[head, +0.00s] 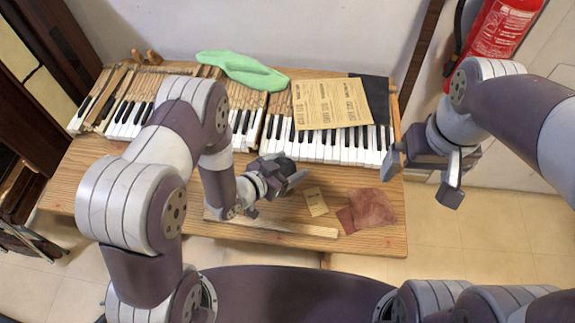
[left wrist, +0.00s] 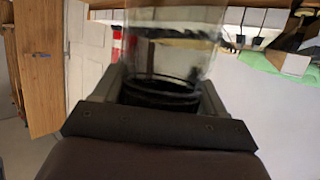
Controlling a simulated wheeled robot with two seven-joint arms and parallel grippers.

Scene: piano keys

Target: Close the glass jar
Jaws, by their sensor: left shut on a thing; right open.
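My left gripper (head: 288,172) is over the front of the wooden table, just in front of the piano keys. It is shut on the glass jar, which shows in the left wrist view as a clear cylinder (left wrist: 170,45) with a dark band (left wrist: 162,92) between the fingers. In the head view only a dark rounded part (head: 283,164) shows between the fingers. I cannot tell whether the dark part is a lid or the jar's base. My right gripper (head: 424,176) is open and empty, beyond the table's right edge. No separate lid can be made out.
Piano keys (head: 340,147) span the table (head: 385,240). Printed sheets (head: 330,103), a dark folder (head: 373,92) and a green cloth (head: 240,71) lie at the back. A wooden strip (head: 285,228), a small card (head: 315,201) and a reddish leather piece (head: 373,208) lie in front.

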